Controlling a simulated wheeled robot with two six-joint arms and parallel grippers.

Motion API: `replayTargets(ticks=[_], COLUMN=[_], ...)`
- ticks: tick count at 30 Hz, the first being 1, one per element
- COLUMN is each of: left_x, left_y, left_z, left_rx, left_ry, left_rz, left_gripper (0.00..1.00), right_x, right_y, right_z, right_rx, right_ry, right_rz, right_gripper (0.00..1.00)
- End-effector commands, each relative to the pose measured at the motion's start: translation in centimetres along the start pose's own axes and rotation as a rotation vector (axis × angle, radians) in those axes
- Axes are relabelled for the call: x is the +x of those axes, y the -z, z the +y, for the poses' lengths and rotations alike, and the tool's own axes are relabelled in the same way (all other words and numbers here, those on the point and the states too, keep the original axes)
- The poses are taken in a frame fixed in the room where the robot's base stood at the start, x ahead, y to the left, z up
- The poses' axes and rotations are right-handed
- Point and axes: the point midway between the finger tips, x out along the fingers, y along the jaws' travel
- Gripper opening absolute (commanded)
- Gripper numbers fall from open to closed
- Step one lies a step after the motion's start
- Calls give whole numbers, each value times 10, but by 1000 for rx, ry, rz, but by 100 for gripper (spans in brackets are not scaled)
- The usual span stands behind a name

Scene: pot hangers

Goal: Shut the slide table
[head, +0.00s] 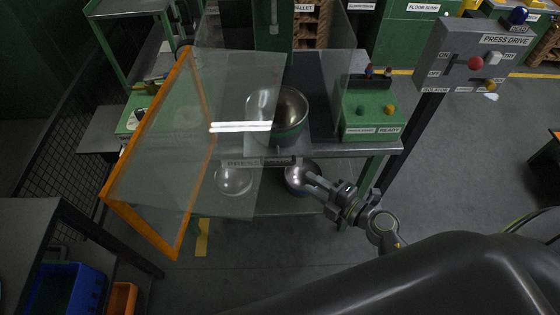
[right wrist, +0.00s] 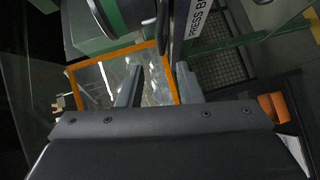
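The slide table (head: 325,150) is a grey metal top with a label reading PRESS BED on its front edge, partly seen through clear glass. A large metal bowl (head: 290,112) is at it. My right gripper (head: 314,180) is just below and in front of that edge, pointing left. In the right wrist view, its two fingers (right wrist: 157,88) are apart with nothing clearly held between them. The label edge (right wrist: 203,22) and a dark bar (right wrist: 166,35) beside it lie ahead of the fingertips. I cannot tell whether they touch. My left gripper is out of view.
An orange-framed glass guard (head: 186,232) stands open at the left front. Metal bowls (head: 232,181) sit below on a green shelf. A green box (head: 369,112) with buttons is at right. A control panel (head: 470,60) stands on a post.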

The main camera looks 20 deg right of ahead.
Motion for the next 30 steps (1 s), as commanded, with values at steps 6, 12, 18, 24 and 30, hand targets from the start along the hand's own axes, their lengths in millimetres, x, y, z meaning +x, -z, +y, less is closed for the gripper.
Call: replayTargets(ticks=[6, 12, 18, 24, 30], left_x=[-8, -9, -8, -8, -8], left_y=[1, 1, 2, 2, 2], left_z=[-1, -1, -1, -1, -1], left_rx=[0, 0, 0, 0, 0], left_ry=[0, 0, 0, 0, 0], left_rz=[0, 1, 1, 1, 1], left_gripper=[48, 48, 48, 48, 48], right_x=[50, 90, 114, 121, 120], right_y=[0, 1, 0, 0, 0], right_z=[2, 1, 0, 0, 0], right_rx=[2, 3, 2, 1, 1], right_ry=[-3, -2, 0, 0, 0], right_rz=[1, 2, 0, 0, 0], right_gripper=[32, 32, 32, 32, 32])
